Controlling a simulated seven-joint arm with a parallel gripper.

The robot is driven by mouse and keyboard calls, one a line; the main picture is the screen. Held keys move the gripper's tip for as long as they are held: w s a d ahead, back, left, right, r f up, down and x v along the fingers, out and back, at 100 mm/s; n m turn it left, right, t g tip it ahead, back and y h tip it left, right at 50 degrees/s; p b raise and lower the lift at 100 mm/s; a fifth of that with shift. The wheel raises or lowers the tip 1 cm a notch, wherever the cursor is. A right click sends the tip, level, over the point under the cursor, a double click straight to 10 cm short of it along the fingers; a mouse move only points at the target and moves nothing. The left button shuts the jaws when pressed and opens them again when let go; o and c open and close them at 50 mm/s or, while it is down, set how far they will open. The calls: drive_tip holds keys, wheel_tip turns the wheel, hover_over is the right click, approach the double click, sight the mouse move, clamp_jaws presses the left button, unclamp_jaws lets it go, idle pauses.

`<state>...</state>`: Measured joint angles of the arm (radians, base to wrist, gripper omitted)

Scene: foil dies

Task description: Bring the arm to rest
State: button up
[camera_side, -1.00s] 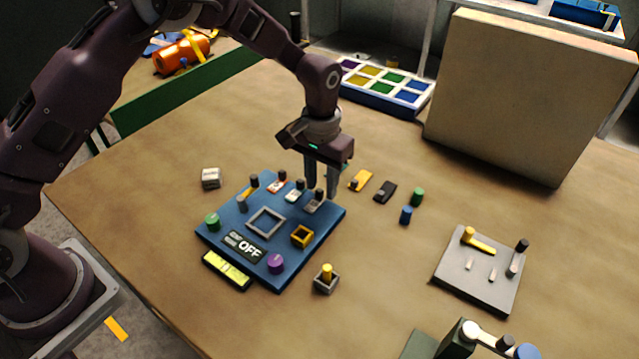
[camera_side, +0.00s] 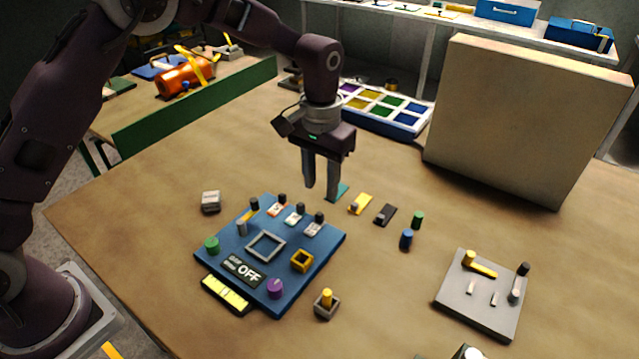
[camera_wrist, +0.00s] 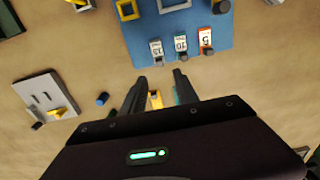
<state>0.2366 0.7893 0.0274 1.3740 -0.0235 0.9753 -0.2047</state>
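My gripper (camera_side: 321,190) hangs above the table, just behind the far edge of the blue board (camera_side: 283,270). Its two fingers point down, stand apart and have nothing between them. In the wrist view my gripper (camera_wrist: 160,80) also shows an empty gap, with a small yellow plate (camera_wrist: 155,99) visible beyond it. The blue board carries a grey square frame (camera_side: 266,246), a yellow square frame (camera_side: 302,260), a green knob (camera_side: 211,244), a purple knob (camera_side: 275,288) and an OFF label (camera_side: 249,272). Three numbered tabs with dark knobs line its far side.
A large beige block (camera_side: 525,120) stands at the back right. A compartment tray (camera_side: 410,125) is behind my gripper. A grey plate (camera_side: 455,300) with pegs lies at right. Small blue (camera_side: 406,240) and green (camera_side: 418,220) cylinders stand between. Table space at front left is clear.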

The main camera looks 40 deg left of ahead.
drive_tip(key=s+a+r+t, duration=0.1)
drive_tip(key=s+a+r, duration=0.2)
drive_tip(key=s+r, duration=0.4)
drive_tip(key=s+a+r+t, duration=0.2)
drive_tip(key=s+a+r, duration=0.15)
drive_tip(key=r, duration=0.55)
drive_tip(key=s+a+r+t, duration=0.1)
drive_tip(key=s+a, duration=0.3)
drive_tip(key=s, duration=1.6)
drive_tip(key=shift+s+t, duration=0.2)
drive_tip(key=shift+t, duration=0.6)
drive_tip(key=shift+r, duration=0.1)
